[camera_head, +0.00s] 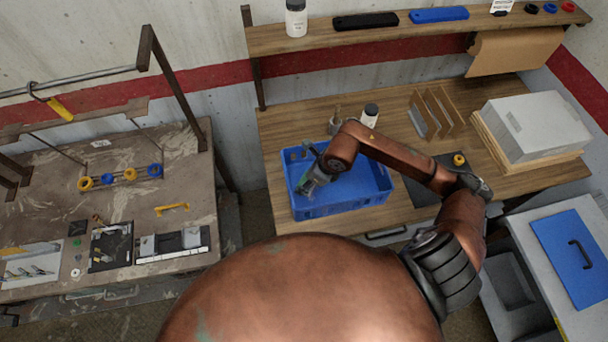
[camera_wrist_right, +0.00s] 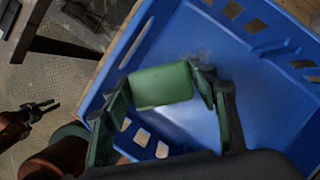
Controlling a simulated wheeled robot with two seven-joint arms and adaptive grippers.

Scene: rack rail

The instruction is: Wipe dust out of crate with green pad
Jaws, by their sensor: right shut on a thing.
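The blue crate (camera_head: 362,198) stands on the wooden bench, and its inside fills much of the right wrist view (camera_wrist_right: 245,85). My right gripper (camera_head: 312,184) reaches down into the left part of the crate. In the right wrist view it is shut on the green pad (camera_wrist_right: 161,86), a small block held between the two fingers. The pad is over the crate floor; I cannot tell whether it touches. A faint greyish patch, perhaps dust, shows on the blue floor beyond the pad. My left gripper (camera_wrist_right: 42,108) seems to show small and dark in the right wrist view, outside the crate.
Wooden dividers (camera_head: 434,112) and a grey box (camera_head: 536,125) stand to the right. A shelf (camera_head: 420,30) hangs above the bench. The cluttered table (camera_head: 130,205) is at left, across a gap.

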